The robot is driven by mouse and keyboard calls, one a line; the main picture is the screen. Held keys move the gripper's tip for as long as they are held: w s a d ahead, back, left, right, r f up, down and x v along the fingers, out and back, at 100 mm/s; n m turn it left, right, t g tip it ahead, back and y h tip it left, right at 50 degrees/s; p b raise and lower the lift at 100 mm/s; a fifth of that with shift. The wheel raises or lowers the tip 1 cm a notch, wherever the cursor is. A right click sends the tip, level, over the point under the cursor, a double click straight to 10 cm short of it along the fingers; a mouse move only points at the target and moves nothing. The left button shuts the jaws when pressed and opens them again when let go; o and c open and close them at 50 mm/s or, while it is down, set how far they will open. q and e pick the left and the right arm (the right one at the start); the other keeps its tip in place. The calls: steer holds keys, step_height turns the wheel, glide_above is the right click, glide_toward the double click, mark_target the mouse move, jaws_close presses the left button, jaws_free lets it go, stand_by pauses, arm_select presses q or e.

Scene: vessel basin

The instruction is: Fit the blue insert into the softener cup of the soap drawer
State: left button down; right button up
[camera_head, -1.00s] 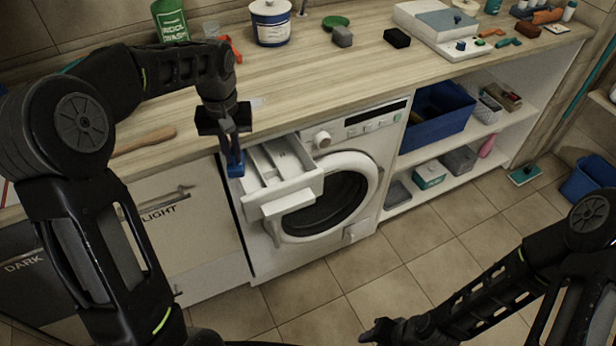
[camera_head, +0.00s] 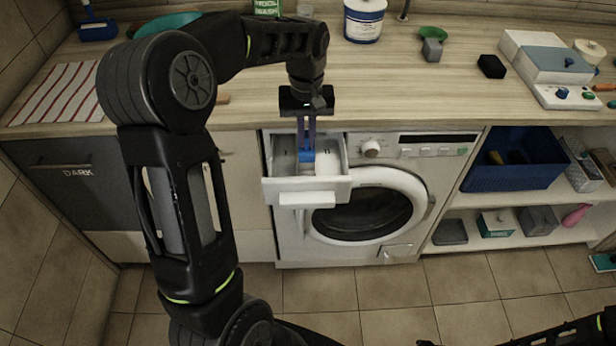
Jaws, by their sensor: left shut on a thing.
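The soap drawer (camera_head: 314,184) of the white washing machine is pulled out, and its compartments show from above. My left gripper (camera_head: 306,142) points down over the drawer, shut on the blue insert (camera_head: 307,157). The insert is at the drawer's inside, near its middle; I cannot tell whether it touches the cup or hovers just above. The gripper and insert partly hide the compartments, so the softener cup is not clear. Only a bit of my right gripper (camera_head: 428,342) shows at the bottom edge, and its jaws are cut off.
The wooden counter (camera_head: 215,112) lies behind the drawer, with a white and blue tub (camera_head: 364,20) at the back. The round washer door (camera_head: 368,208) is below right. A blue basket (camera_head: 515,160) stands on the shelf at right. The floor in front is clear.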

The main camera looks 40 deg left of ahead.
mark_target(306, 155)
arm_select(q)
step_height(306, 155, down, 6)
steer(key=shift+f+p, duration=0.1)
steer(key=shift+p, duration=0.2)
steer(key=shift+f, duration=1.85)
steer(key=shift+f, duration=0.15)
steer(key=c, duration=1.5)
jaws_free()
steer(key=shift+c, duration=0.2)
step_height(306, 155, up, 12)
steer(key=shift+r, duration=0.2)
steer(key=shift+s, duration=0.1)
